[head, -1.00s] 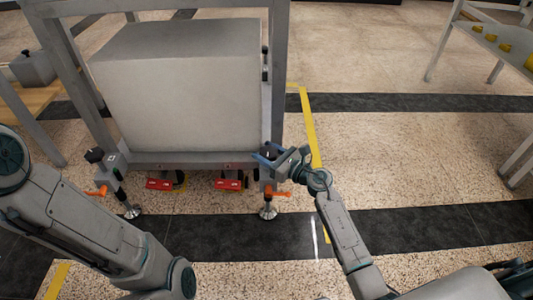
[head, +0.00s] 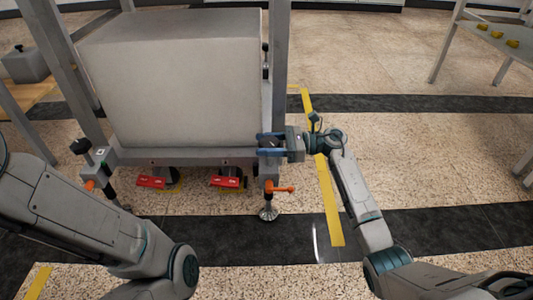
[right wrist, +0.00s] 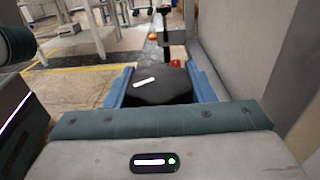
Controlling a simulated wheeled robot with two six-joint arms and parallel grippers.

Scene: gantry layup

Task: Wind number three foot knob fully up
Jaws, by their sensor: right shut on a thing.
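My right gripper (head: 269,144) comes in from the right in the head view, its blue fingers level and pointing left. It is shut on the dark foot knob (right wrist: 158,86) at the frame's front right corner. In the right wrist view the knob is a wide black disc with a white mark, between the two blue fingers. Below it are an orange lever (head: 281,188) and a round metal foot (head: 268,213) near the floor. Another black knob (head: 80,146) tops the front left foot. I cannot read any foot number. My left gripper is out of view.
A grey metal frame (head: 282,75) carries a large pale block (head: 175,85). Two red parts (head: 228,178) sit under its front edge. A table with yellow items (head: 482,40) stands at the far right.

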